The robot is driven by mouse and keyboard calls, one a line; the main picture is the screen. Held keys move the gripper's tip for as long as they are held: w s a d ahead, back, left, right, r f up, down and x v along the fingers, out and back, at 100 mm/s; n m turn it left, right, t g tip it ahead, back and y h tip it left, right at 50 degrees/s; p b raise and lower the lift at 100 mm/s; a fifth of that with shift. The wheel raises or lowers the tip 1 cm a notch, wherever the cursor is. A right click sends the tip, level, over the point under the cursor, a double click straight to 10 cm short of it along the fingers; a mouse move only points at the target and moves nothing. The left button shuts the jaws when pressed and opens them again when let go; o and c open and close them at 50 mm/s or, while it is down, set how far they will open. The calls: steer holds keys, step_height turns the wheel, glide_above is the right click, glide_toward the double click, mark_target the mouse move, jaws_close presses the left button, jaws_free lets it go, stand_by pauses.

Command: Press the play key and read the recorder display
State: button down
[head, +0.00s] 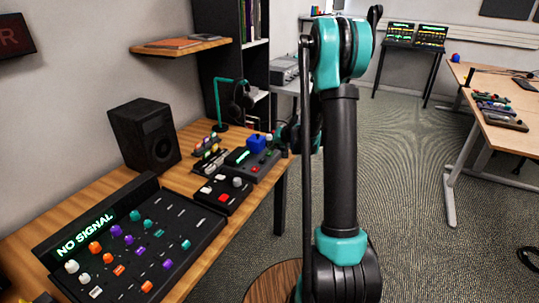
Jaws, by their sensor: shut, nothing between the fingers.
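The device that looks like the recorder (262,176) is a dark box near the far right end of the wooden desk, with a small lit green strip (243,157) that is too small to read. Small red and green keys show on it; I cannot tell which is the play key. A blue block-like thing (257,143) stands at its back. My gripper (281,139) is dark and teal, shut and empty, close to the right of this device and partly hidden behind my arm. I cannot tell whether it touches a key.
A mixer panel with coloured knobs and a screen reading "NO SIGNAL" (86,232) fills the near desk. A black speaker (145,134), a small keypad (221,194) and a teal headphone stand (217,100) are also there. Free floor (410,170) lies right of my arm.

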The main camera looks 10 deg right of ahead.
mark_target(271, 154)
steer(key=shift+f, duration=0.15)
steer(key=shift+f, duration=0.25)
steer(key=shift+f, duration=0.4)
stand_by(0.9)
steer(key=shift+r, duration=0.8)
steer(key=shift+r, duration=2.55)
